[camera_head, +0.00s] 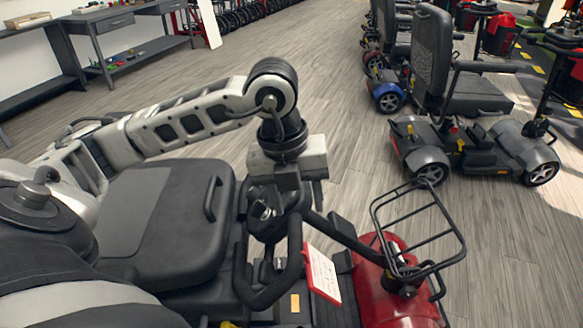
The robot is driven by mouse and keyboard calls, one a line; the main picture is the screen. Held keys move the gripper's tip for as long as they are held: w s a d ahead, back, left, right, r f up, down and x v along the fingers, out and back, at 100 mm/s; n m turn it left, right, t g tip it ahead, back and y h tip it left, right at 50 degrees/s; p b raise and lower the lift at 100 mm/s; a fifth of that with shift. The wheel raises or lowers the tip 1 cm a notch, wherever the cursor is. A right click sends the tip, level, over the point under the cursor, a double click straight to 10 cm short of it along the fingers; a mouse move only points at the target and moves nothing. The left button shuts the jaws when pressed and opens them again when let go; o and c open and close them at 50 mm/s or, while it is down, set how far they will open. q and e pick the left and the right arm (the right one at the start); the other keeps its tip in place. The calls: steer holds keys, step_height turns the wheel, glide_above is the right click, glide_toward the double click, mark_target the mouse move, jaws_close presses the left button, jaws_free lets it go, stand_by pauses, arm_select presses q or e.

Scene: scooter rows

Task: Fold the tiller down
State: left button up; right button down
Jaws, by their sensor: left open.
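A red scooter (378,298) stands right in front of me. Its tiller (348,235) slopes from the front cowl back toward the seat, with a black looped handlebar (293,268) at its upper end. My left gripper (290,196) comes down from above at the tiller's head, by the handlebar. It is open, with its fingers partly lost against the dark tiller parts, so I cannot tell whether they touch it. My right gripper is not in view.
The scooter's black seat (160,215) lies under my left arm. A wire basket (418,262) is at the scooter's front. A grey scooter (470,145) and others stand at upper right. A workbench (130,50) is at upper left. Open wood floor lies between.

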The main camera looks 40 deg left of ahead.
arm_select(q)
steer(key=r, duration=0.5)
steer(key=shift+s+a+r+p, duration=0.25)
steer(key=shift+s+a+p, duration=0.1)
steer(key=shift+a, duration=0.05)
